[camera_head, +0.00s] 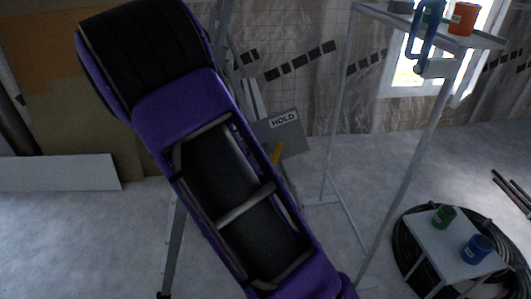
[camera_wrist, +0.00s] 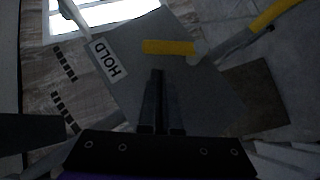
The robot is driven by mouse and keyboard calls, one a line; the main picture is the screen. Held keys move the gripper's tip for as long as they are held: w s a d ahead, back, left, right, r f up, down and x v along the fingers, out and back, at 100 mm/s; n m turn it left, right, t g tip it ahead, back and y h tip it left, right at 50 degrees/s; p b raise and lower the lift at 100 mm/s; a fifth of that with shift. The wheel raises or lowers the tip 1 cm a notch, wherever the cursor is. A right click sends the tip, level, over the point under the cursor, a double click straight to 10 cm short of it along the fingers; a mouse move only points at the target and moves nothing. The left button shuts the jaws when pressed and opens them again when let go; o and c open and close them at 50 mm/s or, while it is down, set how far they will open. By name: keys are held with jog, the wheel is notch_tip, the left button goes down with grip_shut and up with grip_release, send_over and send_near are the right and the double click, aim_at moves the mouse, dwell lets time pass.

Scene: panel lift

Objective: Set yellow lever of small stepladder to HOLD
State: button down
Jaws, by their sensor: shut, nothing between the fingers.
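The small stepladder's grey plate (camera_head: 292,142) stands behind my purple arm in the head view, with a white HOLD label (camera_head: 285,119) near its top. In the wrist view the plate (camera_wrist: 205,95) fills the middle, with the HOLD label (camera_wrist: 108,58) at left. The yellow lever (camera_wrist: 168,47) lies crosswise there, its left end towards the label but apart from it. My gripper (camera_wrist: 158,74) is shut and empty, its tips just below the lever in the picture; contact cannot be told. The head view hides my gripper.
A second yellow piece (camera_wrist: 276,15) sits on a grey tube at the wrist view's upper right. A tall metal stand (camera_head: 438,110) with an orange can (camera_head: 463,18) stands at right. A low table (camera_head: 455,245) holds green and blue cans. Floor between is clear.

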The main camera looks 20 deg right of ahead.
jog(key=w+v, duration=0.1)
jog(key=v, duration=1)
jog(key=shift+a, duration=0.5)
jog(key=shift+r, duration=0.1)
